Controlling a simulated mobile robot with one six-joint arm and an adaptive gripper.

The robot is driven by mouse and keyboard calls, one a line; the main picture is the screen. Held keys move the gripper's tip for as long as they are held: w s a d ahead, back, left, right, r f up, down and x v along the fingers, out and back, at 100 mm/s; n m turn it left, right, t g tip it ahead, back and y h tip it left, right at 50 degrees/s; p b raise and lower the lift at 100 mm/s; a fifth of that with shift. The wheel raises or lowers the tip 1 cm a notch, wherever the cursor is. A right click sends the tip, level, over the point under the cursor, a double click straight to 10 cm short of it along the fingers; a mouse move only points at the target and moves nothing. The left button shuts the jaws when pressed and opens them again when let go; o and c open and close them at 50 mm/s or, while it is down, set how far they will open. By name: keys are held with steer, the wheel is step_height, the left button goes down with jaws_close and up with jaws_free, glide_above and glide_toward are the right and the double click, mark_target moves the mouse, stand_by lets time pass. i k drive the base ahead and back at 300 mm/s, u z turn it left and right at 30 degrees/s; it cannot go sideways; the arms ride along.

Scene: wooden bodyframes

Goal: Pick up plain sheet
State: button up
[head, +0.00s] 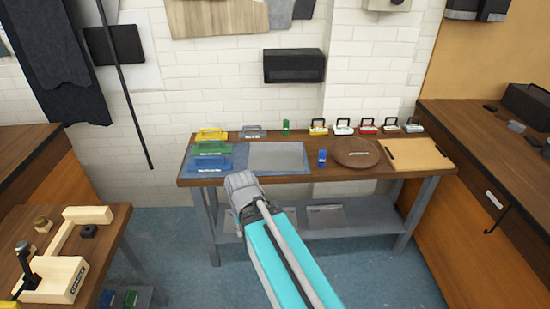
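A plain grey rectangular sheet (276,157) lies flat on the workbench, left of its middle, and seems to rest on a blue-grey mat or tray (240,158). I cannot tell for sure that this is the plain sheet. My gripper (241,184) is at the end of my cyan arm, in front of the bench's front edge. In the picture it is below and left of the grey sheet and overlaps the bench edge. Its fingers are too small and turned away to tell whether they are open or shut.
Yellow, green and blue handled blocks (210,148) stand left of the sheet. A small blue object (322,157), a round brown board (356,152) and a tan board (417,154) lie to the right. Several handled items line the back. A lower shelf (350,219) holds grey sheets.

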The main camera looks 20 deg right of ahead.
mark_target(263, 156)
steer(key=z, duration=0.2)
steer(key=i, duration=0.9)
steer(key=z, duration=0.5)
